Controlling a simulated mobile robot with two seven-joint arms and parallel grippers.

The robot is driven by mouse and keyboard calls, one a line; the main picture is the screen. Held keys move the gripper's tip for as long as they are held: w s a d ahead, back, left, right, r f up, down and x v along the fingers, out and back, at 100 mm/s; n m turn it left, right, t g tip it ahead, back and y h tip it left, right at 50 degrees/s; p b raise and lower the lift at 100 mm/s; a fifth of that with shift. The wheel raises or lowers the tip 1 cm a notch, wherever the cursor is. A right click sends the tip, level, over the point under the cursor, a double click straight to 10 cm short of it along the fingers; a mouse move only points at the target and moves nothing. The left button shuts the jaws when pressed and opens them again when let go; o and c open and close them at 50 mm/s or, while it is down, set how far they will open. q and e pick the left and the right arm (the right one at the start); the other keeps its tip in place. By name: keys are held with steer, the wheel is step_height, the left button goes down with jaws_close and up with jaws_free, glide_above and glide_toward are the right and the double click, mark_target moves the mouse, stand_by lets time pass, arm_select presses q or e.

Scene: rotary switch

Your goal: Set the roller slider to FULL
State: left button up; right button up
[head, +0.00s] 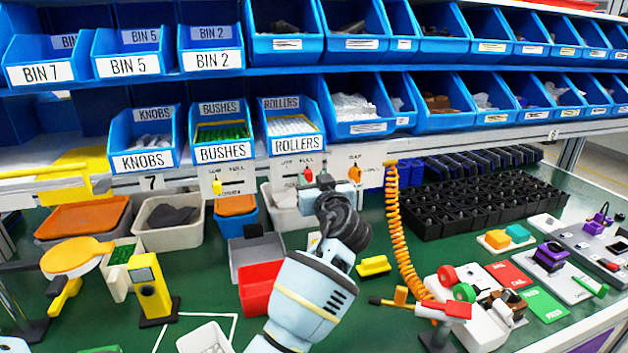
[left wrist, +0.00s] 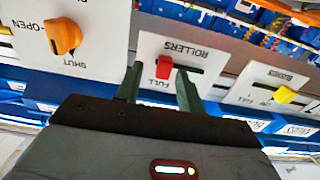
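The roller slider is a red knob (left wrist: 164,68) on a white card marked ROLLERS, which appears upside down in the left wrist view. The knob sits at the left end of its dark slot there, beside the word FULL, with bare slot to its right. In the head view the red knob (head: 307,175) is at the right of the card, under FULL. My left gripper (left wrist: 160,69) is open, with its two dark fingers on either side of the knob. The right finger looks close to it; contact cannot be told. My right gripper is in neither view.
A yellow slider (left wrist: 284,95) on the BUSHES card is to the right in the wrist view. An orange knob (left wrist: 64,38) marked OPEN and SHUT is to the left. Blue bins (head: 291,125) stand above the cards, and a coiled orange hose (head: 397,220) hangs right of my arm.

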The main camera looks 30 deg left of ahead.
arm_select(q)
steer(key=v, duration=0.7)
steer(key=shift+d+b, duration=0.15)
steer(key=shift+b, duration=0.3)
